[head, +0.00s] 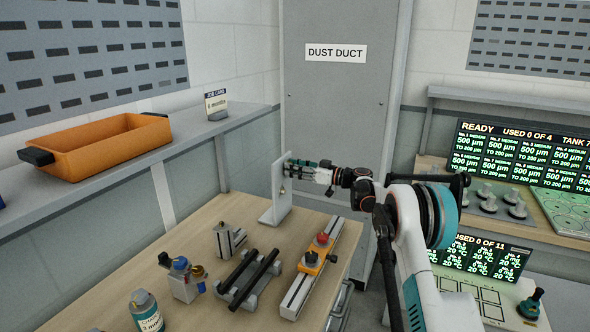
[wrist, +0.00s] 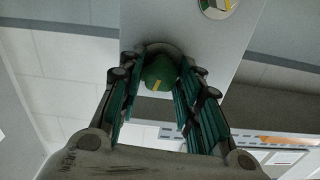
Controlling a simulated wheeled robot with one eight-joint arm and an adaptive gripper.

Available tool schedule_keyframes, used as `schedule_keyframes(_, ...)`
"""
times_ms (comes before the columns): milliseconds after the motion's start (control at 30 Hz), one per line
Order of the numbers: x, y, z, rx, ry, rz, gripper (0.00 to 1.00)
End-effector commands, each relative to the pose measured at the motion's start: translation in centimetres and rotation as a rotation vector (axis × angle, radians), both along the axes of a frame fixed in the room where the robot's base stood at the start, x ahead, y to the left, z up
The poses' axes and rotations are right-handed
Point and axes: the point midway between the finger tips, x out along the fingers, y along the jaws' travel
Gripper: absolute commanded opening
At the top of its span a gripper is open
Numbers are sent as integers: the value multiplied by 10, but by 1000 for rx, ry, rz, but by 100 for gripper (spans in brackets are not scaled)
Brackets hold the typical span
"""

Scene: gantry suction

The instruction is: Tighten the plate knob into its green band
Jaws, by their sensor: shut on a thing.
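The upright grey plate (head: 281,203) stands on the wooden bench in the head view, and its face (wrist: 140,22) fills the top of the wrist view. The green plate knob (wrist: 160,70), with a yellow mark, sits against this face. My gripper (head: 292,172) reaches the plate from the right, its teal-padded fingers shut on the knob from both sides. A round dial (wrist: 217,4) with coloured sectors, green among them, is on the plate above the knob, partly cut off. No pointer reading can be made out. The knob is hidden by the fingers in the head view.
A rail with an orange carriage and red knob (head: 322,239), a black-rod fixture (head: 247,278), a small metal block (head: 229,239) and a blue-capped device (head: 181,279) stand on the bench (head: 196,226). An orange tray (head: 110,146) rests on the left shelf.

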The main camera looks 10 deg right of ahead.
Motion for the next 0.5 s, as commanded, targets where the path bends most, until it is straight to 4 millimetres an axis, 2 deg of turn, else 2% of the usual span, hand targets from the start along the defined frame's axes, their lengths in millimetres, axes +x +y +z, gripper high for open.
schedule_keyframes(167,0,0,0,32,44,-1,8)
schedule_keyframes(500,1,-1,1,225,310,-1,8)
